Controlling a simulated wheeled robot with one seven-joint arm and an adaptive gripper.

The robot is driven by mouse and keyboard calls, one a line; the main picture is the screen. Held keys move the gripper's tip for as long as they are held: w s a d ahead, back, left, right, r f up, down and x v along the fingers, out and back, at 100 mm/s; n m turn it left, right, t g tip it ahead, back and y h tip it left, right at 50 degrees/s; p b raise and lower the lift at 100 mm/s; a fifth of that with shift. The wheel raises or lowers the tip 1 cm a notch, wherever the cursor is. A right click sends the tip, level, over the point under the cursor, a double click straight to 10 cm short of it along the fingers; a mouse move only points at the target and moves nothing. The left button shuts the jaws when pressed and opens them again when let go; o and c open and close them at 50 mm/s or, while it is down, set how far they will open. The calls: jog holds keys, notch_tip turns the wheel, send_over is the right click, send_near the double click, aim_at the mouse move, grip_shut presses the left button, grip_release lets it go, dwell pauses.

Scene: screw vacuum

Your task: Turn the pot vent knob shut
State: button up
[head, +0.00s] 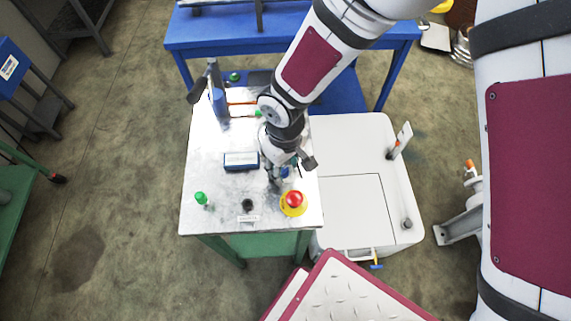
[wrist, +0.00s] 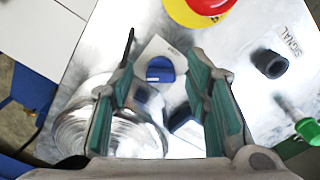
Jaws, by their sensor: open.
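A small blue knob (wrist: 160,68) sits on a pale plate on the shiny metal tabletop, in the wrist view. Its label is too small to read, so I cannot confirm it is the pot vent knob. It also shows in the head view, small and partly hidden by my gripper (head: 275,178). My gripper (wrist: 163,50) is open and empty, pointing down at the table. In the wrist view its two teal-padded fingers stand on either side of the knob, which shows in the gap beyond them. I cannot tell whether they touch it. A round shiny metal pot (wrist: 100,125) is at lower left.
A red button on a yellow base (head: 294,199), a black knob (head: 248,204) labelled SIGNAL and a green button (head: 201,198) stand near the table's front. A blue box (head: 241,161) lies left of my gripper. A white cabinet (head: 355,140) adjoins the table at right.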

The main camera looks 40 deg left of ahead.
jog(key=shift+f, duration=0.45)
grip_shut()
jog(key=shift+n+b, duration=0.45)
jog(key=shift+n, duration=0.35)
grip_release()
